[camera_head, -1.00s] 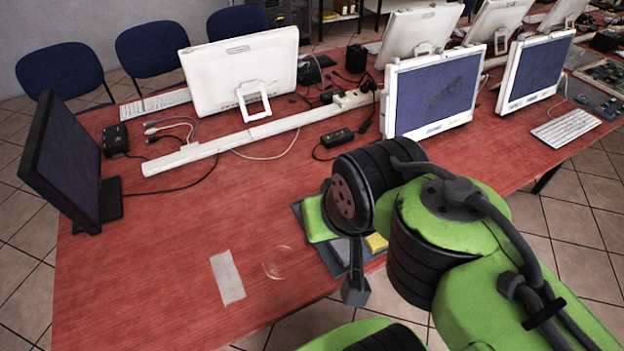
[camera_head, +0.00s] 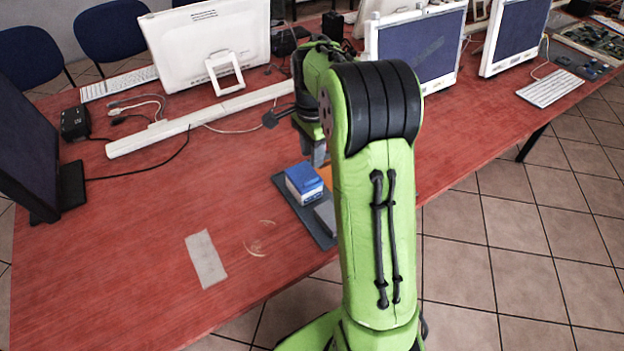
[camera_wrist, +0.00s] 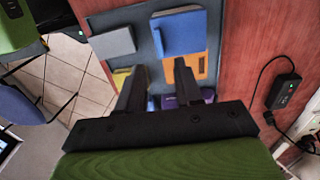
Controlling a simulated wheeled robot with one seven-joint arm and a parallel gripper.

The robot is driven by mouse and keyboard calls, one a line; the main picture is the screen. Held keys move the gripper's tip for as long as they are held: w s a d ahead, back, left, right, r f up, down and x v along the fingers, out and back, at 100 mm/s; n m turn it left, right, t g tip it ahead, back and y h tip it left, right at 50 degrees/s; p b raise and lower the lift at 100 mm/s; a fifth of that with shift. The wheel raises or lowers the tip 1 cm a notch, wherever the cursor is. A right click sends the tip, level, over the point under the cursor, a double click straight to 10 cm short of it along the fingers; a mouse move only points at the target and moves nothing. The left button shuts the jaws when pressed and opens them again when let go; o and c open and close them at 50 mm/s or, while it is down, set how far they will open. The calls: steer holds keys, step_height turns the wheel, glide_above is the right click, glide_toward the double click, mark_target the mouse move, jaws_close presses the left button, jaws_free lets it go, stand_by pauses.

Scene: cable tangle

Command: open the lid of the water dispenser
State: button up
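No water dispenser or lid shows in either view. My gripper (camera_wrist: 161,66) is open, with two dark fingers apart and nothing seen between them. In the wrist view it is above a dark grey tray (camera_wrist: 142,42) on the red table. In the tray are a blue box (camera_wrist: 181,32), a grey block (camera_wrist: 113,43), an orange block (camera_wrist: 192,66), part of a yellow block (camera_wrist: 121,78) and a partly hidden purple block (camera_wrist: 200,96). In the head view my green arm hides part of the tray (camera_head: 293,207) and most of my gripper.
The red table (camera_head: 130,240) holds a white monitor (camera_head: 207,45), a dark monitor (camera_head: 28,130), a white power strip (camera_head: 190,122) and loose cables. A black adapter (camera_wrist: 283,91) with its cable lies right of the tray. The table's left front is mostly clear, with a tape strip (camera_head: 206,260).

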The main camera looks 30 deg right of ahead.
mark_target(312, 178)
step_height(312, 178, down, 8)
steer(key=shift+b, duration=1.2)
jaws_close()
stand_by(0.4)
